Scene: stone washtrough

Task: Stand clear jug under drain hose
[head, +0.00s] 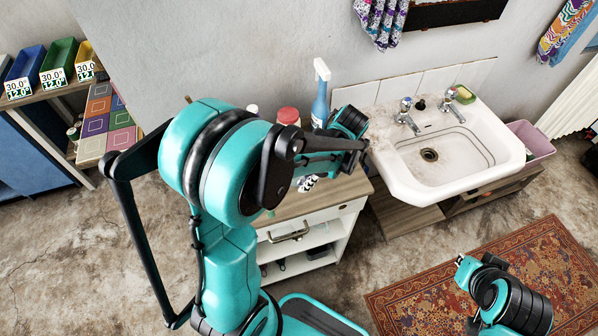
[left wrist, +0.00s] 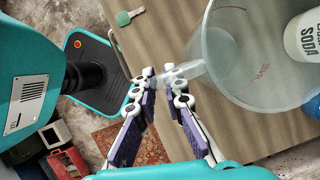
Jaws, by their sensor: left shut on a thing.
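In the left wrist view the clear jug (left wrist: 240,65) stands on or just above the wooden cabinet top, its wide round body at the right. My left gripper (left wrist: 158,79) is shut on the jug's handle, which runs between its fingertips. In the head view my left gripper (head: 308,183) shows only in part below my arm, and the arm hides the jug. Part of my right arm shows at the lower right over the rug, with its gripper end (head: 463,265) too unclear to read. I see no drain hose in either view.
A white basin (head: 440,165) is right of the cabinet top (head: 345,188). A blue spray bottle (head: 320,105), a red-lidded jar (head: 288,117) and a soda container (left wrist: 306,38) stand close to the jug. A green tag (left wrist: 124,18) lies on the cabinet top. A pink bin (head: 532,138) sits beyond the basin.

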